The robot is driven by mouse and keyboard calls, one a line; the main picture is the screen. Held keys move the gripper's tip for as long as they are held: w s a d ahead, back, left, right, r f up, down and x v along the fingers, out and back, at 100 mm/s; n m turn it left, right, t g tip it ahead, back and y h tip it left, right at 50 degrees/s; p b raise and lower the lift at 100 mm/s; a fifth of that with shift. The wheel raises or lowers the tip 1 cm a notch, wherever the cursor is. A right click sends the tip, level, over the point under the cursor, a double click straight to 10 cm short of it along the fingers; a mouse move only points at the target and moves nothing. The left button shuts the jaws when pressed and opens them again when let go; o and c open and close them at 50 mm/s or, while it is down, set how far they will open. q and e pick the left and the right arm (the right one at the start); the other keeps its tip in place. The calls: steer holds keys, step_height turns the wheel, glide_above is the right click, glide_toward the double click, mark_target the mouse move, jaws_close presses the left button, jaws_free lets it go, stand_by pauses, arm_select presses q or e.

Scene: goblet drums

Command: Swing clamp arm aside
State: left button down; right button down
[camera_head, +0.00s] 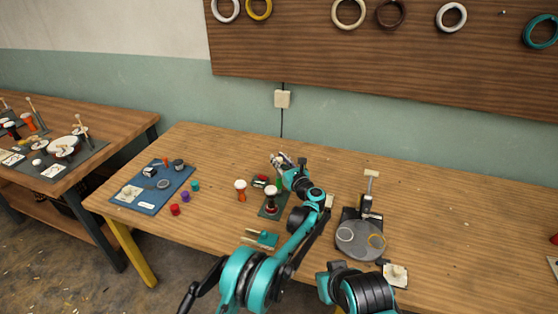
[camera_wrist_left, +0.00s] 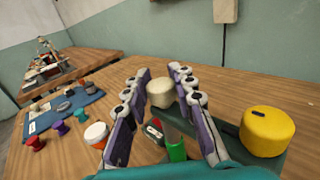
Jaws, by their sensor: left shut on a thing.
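My left gripper (camera_head: 281,162) reaches over the dark green fixture base (camera_head: 268,212) in the middle of the table. In the left wrist view its two fingers (camera_wrist_left: 168,100) are closed on a cream knob (camera_wrist_left: 160,92), seemingly the clamp arm's handle. A green upright part (camera_wrist_left: 176,151) shows below the knob. A yellow cylinder (camera_wrist_left: 267,131) stands to the right on the dark green base. A small goblet drum (camera_head: 271,192) stands on the base in the head view. The rest of the clamp arm is hidden by my gripper and arm. My right gripper is out of view.
An orange-and-white drum (camera_head: 241,189) stands left of the base. A blue mat (camera_head: 150,190) with small parts lies further left, beside coloured spools. A dark fixture (camera_head: 360,237) with an upright handle stands right. The table's right side has free room.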

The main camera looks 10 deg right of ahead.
arm_select(q)
steer(key=c, duration=1.2)
jaws_free()
steer(key=v, duration=0.7)
steer(key=shift+s+d, duration=0.1)
steer(key=shift+s, duration=0.1)
